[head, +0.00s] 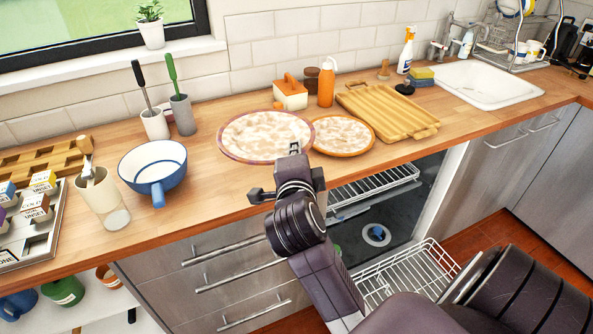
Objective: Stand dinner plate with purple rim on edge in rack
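The dinner plate with the purple rim (255,131) lies flat on the wooden counter, its face mottled white and brown. My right gripper (277,172) is at the counter's front edge, with a tip over the near right part of the plate's rim. I cannot tell whether its fingers are open or closed on the rim. A wire dish rack (487,46) stands by the sink, holding plates and cups. A pulled-out wire rack (410,276) sits low in front of the open dishwasher, partly hidden by my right arm. My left gripper is out of view.
An orange-rimmed plate (342,135) lies right beside the purple-rimmed one. A wooden tray (388,109) lies behind it. The dishwasher's upper rack (372,187) is under the counter.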

